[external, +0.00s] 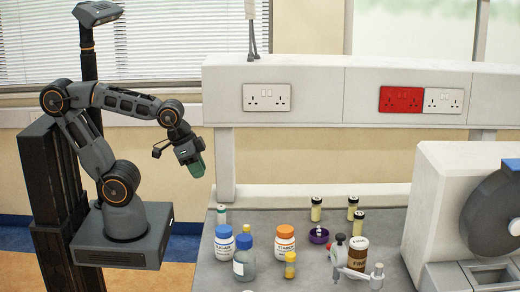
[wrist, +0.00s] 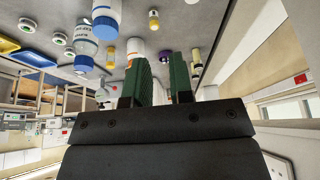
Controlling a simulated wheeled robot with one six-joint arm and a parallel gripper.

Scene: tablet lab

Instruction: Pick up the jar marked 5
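No mark 5 is legible on any jar, so I cannot tell which one it is. My gripper (external: 196,168) hangs above and left of the bench, apart from everything. In the wrist view its green fingers (wrist: 161,82) are apart, with nothing held between them.
A small metal device (external: 352,264) stands beside the brown jar. A large white machine (external: 465,215) with a dark wheel fills the right. The bench's back left is fairly clear.

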